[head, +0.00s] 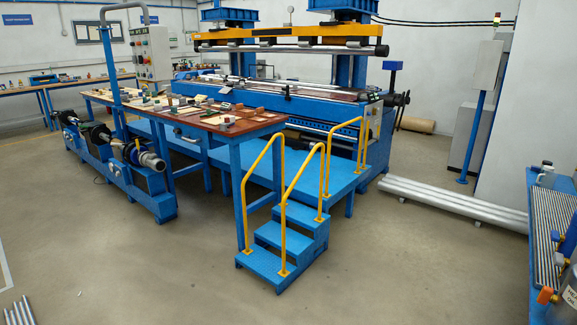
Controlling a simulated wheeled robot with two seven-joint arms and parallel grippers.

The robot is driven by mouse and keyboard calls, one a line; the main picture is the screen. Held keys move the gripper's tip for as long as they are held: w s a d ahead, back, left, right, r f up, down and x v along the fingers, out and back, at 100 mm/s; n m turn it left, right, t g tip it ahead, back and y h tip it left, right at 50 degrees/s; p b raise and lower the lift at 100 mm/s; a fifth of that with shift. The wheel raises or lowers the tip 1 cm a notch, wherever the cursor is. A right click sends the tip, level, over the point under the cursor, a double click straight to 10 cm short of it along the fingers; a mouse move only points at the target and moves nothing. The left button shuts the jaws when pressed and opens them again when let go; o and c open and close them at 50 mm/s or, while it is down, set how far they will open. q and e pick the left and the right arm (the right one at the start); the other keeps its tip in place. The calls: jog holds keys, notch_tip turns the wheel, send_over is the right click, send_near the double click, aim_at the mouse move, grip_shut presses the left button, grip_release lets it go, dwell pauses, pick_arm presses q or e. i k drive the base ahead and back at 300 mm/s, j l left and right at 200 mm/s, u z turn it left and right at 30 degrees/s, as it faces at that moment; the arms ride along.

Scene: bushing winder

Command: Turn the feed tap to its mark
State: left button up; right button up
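Neither of my grippers is in the head view. A small orange-red knob or handle (545,295) shows at the lower right, low on the side of a blue-framed bench (534,215). It may be the feed tap, but it is too small to be sure, and I cannot make out a mark. Beside it is a container with a white label (570,296), cut off by the right edge of the picture.
The large blue winder (290,100) stands at the back centre, with blue steps (268,263) and yellow handrails (284,205) in front. A wooden-topped table (225,124) is left of it. Silver tubes (450,200) lie on the floor. The floor at front right is clear.

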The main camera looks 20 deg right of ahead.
aim_at(546, 295)
jog(key=j+z, duration=0.15)
jog(key=z, duration=0.3)
jog(key=j+z, duration=0.2)
jog(key=z, duration=0.3)
jog(key=j+z, duration=0.2)
jog(key=z, duration=0.25)
jog(key=j+z, duration=0.15)
jog(key=z, duration=0.3)
jog(key=k+j+z, duration=0.1)
jog(key=z, duration=0.35)
jog(key=k+j+z, duration=0.1)
jog(key=z, duration=0.4)
jog(key=i+j+z, duration=0.6)
jog(key=j+z, duration=0.15)
jog(key=j, duration=0.1)
